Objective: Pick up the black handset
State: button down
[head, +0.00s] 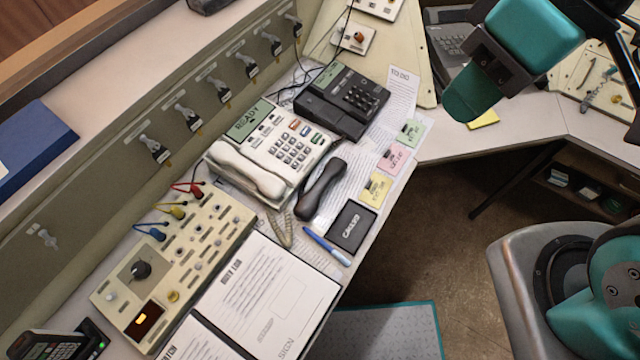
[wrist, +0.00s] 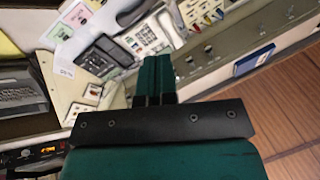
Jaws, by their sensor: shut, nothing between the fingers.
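The black handset (head: 320,188) lies on the desk in the head view, off any cradle, between the white desk phone (head: 285,147) and the black card box (head: 351,226). In the wrist view a dark handset shape (wrist: 131,12) shows at the top edge, partly cut off. My gripper (head: 467,101) is in the upper right of the head view, well to the right of the handset and above the desk. In the wrist view its green fingers (wrist: 154,76) are together with nothing between them.
A white handset (head: 246,172) rests on the white phone. A black phone base (head: 343,100) stands behind it. A blue pen (head: 327,246), an open log book (head: 270,290) and a beige switch panel (head: 175,265) lie nearby.

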jog(key=c, duration=1.7)
grip_release()
jog(key=o, duration=1)
jog(key=w+f+m+b, duration=0.1)
jog(key=f+b, duration=0.1)
jog(key=w+a+f+m+b, duration=0.1)
jog(key=w+f+b, duration=0.1)
jog(key=w+a+f+m+h+b, duration=0.1)
jog(key=w+f+b, duration=0.1)
jog(key=f, duration=0.1)
jog(key=shift+m, duration=0.3)
jog(key=m+h+b, duration=0.3)
jog(key=m+b, duration=0.7)
jog(key=m, duration=0.1)
send_over(321, 183)
jog(key=f, duration=2.7)
jog(key=shift+w+d+f, duration=0.2)
jog(key=shift+w+f, duration=0.15)
jog(key=shift+s+a+f, duration=0.1)
jog(key=shift+s+f, duration=0.05)
jog(key=shift+f, duration=1.45)
jog(key=shift+s+a+f, duration=0.1)
jog(key=shift+s+f, duration=0.05)
jog(key=shift+f, duration=1.4)
